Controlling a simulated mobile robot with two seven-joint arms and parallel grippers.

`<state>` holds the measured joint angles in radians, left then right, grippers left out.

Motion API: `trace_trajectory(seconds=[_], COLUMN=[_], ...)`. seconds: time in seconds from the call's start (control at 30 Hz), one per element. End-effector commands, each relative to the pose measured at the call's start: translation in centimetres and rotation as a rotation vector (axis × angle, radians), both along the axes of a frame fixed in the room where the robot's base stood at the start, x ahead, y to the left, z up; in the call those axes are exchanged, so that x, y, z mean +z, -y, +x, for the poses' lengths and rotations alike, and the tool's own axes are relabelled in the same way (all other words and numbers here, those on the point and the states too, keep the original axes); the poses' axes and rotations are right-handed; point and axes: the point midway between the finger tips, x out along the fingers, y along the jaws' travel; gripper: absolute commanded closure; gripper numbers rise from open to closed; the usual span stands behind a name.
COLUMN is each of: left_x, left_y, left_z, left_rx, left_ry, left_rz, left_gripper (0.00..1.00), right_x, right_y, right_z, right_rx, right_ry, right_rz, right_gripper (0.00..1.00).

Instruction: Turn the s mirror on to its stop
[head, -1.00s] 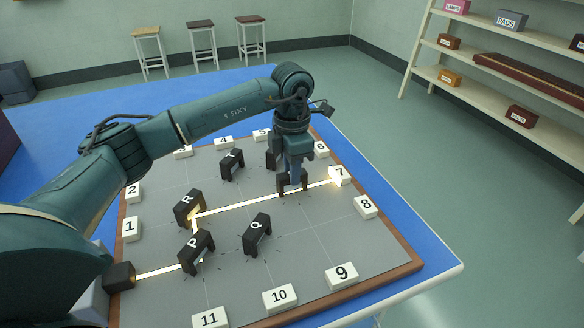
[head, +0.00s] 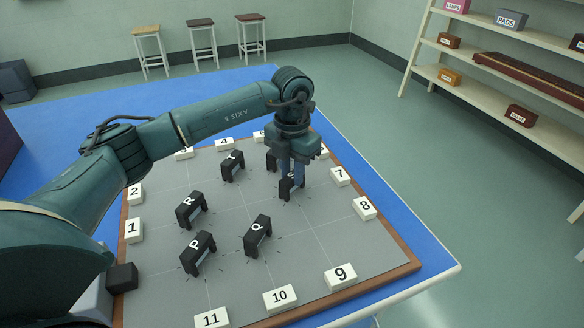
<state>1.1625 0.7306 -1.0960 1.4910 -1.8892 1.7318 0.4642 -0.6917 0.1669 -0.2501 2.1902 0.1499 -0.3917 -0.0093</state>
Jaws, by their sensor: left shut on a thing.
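The s mirror (head: 286,191) is a small black block on the grey board, near the board's far right side. Its letter is partly covered by my fingers. My left gripper (head: 291,183) points straight down over it and is shut on it, with a blue-grey finger on each side. The mirror stands upright on the board. Its exact angle is hard to tell behind the fingers. My right gripper is not in view.
Mirrors P (head: 198,253), Q (head: 257,236), R (head: 191,209) and T (head: 232,166) stand on the board (head: 330,235). Another dark block (head: 271,160) is partly hidden behind my gripper. Numbered white blocks, such as 7 (head: 340,177), line the edge. A black box (head: 122,277) sits at the left.

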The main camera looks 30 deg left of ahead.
Motion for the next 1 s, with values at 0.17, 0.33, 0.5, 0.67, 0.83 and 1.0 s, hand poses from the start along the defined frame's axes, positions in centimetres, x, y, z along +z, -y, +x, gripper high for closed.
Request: trace_trajectory(seconds=[0.17,0.33,0.5,0.67,0.83,1.0], left_x=[0.17,0.16,0.15,0.14,0.15,0.15], left_y=[-0.01,-0.02,-0.03,-0.04,-0.03,-0.03], left_z=[0.04,0.06,0.07,0.08,0.09,0.09], left_rx=[0.118,0.196,0.241,0.256,0.258,0.257], left_ry=[0.002,0.002,0.003,0.003,0.003,0.004], left_rz=[-0.001,0.0,0.0,0.0,0.0,-0.001], left_gripper=[1.0,1.0,1.0,1.0,1.0,1.0], right_x=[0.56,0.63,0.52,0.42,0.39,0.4], right_y=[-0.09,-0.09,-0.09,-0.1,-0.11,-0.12], right_z=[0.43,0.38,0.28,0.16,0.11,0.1], right_rx=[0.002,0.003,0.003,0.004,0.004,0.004], right_ry=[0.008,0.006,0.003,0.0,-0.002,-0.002], right_rz=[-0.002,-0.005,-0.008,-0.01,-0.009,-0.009], right_gripper=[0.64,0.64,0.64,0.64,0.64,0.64])
